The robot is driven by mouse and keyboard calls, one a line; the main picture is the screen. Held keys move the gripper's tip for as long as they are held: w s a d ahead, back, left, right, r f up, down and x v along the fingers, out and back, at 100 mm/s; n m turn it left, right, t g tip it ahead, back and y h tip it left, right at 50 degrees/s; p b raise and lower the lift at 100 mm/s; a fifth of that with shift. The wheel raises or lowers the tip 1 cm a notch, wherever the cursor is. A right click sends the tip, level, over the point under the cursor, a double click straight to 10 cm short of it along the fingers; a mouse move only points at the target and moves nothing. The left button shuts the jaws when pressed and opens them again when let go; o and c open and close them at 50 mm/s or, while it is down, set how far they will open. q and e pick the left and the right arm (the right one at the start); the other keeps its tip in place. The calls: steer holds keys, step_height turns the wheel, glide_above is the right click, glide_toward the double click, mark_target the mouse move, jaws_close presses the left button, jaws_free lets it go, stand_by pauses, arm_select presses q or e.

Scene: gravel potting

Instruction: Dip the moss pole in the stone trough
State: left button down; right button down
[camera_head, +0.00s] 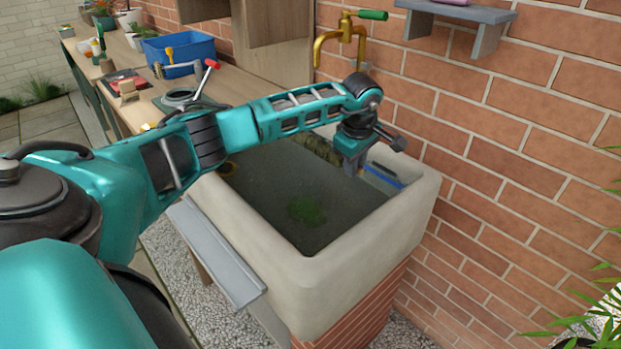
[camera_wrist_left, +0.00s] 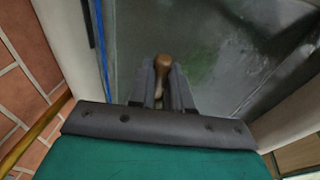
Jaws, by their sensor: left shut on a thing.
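The stone trough (camera_head: 345,275) is a pale, thick-walled basin on a brick base, filled with dark murky water (camera_head: 265,190). My left gripper (camera_head: 354,170) points down over its back right part. In the left wrist view my left gripper (camera_wrist_left: 163,90) is shut on a brown, rounded, wooden-looking piece, apparently the end of the moss pole (camera_wrist_left: 162,68). My right gripper is not in view.
A brass tap (camera_head: 340,40) with a green handle stands behind the trough, near my arm. A brick wall (camera_head: 500,150) runs along the right. A grey ledge (camera_head: 215,255) is at the trough's front left. A bench with a blue crate (camera_head: 180,55) is at the left.

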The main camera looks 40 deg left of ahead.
arm_select(q)
steer(key=shift+r, duration=0.15)
stand_by(0.4)
steer(key=shift+w+p+v, duration=0.15)
steer(key=shift+p+v, duration=0.5)
steer(key=shift+v, duration=0.05)
steer(key=shift+w+p+v, duration=0.15)
steer(key=shift+p+v, duration=0.45)
steer(key=shift+v, duration=0.1)
steer(key=shift+a, duration=0.15)
